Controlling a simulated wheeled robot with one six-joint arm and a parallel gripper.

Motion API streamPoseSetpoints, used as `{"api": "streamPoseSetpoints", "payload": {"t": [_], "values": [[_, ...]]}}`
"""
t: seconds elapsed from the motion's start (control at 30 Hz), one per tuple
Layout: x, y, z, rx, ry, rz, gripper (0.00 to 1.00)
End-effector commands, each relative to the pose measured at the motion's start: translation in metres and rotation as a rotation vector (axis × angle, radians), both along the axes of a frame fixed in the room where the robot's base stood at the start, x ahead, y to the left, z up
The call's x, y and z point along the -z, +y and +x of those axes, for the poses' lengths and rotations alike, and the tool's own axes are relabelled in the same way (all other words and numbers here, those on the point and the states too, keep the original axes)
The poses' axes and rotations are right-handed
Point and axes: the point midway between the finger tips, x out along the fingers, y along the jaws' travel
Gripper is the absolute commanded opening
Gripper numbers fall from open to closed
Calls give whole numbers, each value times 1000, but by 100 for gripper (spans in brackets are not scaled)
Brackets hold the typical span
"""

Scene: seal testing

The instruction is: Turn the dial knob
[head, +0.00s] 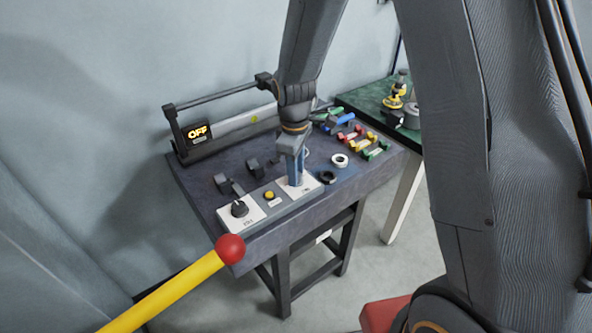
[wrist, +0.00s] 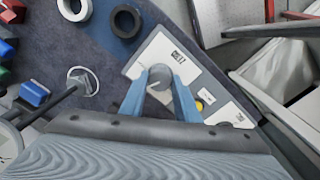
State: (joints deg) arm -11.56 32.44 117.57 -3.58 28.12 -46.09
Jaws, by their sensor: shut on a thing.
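A grey round knob (wrist: 160,79) stands on a white plate (wrist: 149,54) of the control panel. My gripper (wrist: 160,73) reaches down over it, one blue finger on each side, and is shut on the knob. In the head view my gripper (head: 295,178) is at the right end of the panel and hides most of the knob. The knob's pointer mark and the plate's small print cannot be read. A second, black knob (head: 240,208) sits on the panel's left white plate, away from my gripper.
A yellow button (head: 269,195) lies between the two plates. A display (head: 197,133) at the back reads OFF. Dark rings (head: 327,177), a white ring (head: 340,160) and coloured pieces (head: 376,154) lie to the right. A yellow bar with a red ball (head: 230,249) crosses the front left.

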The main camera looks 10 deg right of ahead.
Motion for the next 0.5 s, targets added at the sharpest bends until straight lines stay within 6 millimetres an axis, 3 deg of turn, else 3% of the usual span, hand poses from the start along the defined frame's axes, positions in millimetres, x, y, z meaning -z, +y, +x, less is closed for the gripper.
{"api": "streamPoseSetpoints", "payload": {"t": [0.5], "values": [[-1, 1, 1, 266, -2, 1, 7]]}}
